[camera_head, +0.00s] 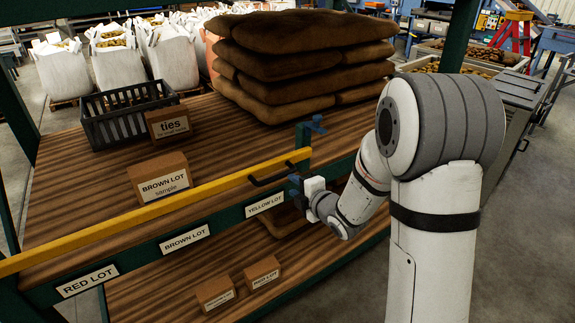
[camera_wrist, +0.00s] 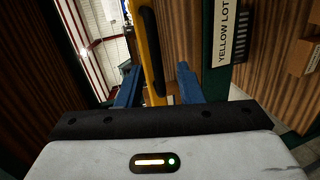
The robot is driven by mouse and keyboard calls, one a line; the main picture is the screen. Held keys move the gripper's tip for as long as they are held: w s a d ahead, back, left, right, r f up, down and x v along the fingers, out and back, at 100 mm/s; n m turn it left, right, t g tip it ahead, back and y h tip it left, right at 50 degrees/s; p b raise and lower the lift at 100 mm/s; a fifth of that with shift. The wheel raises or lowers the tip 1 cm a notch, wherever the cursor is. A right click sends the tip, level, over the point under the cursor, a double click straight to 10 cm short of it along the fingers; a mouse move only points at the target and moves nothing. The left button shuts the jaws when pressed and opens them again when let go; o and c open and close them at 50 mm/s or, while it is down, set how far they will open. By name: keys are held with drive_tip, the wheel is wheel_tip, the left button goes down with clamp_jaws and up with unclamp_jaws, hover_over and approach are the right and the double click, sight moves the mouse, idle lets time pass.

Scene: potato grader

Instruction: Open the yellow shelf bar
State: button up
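The yellow shelf bar (camera_head: 150,210) runs across the front of the shelf, above the lot labels. Its right end is by a blue catch (camera_head: 312,128) at the green post. A black handle (camera_head: 268,175) sits on the bar near that end. My gripper (camera_head: 294,183) is at the handle's right end, just in front of the bar. In the wrist view, the two blue fingers of my gripper (camera_wrist: 158,80) stand apart, with the yellow bar (camera_wrist: 152,60) and black handle (camera_wrist: 150,28) showing between and beyond them. I cannot tell whether a finger touches the bar.
Small boxes (camera_head: 262,272) stand on the lower shelf. The green post is close to my gripper. Floor (camera_head: 520,240) is clear at right.

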sight(280, 178)
drive_tip(key=shift+n+y, duration=0.4)
drive_tip(key=shift+n, duration=0.1)
drive_tip(key=p+x, duration=0.2)
drive_tip(key=x, duration=0.6)
drive_tip(key=shift+a+r+p, duration=0.15)
drive_tip(key=shift+p, duration=0.15)
clamp_jaws()
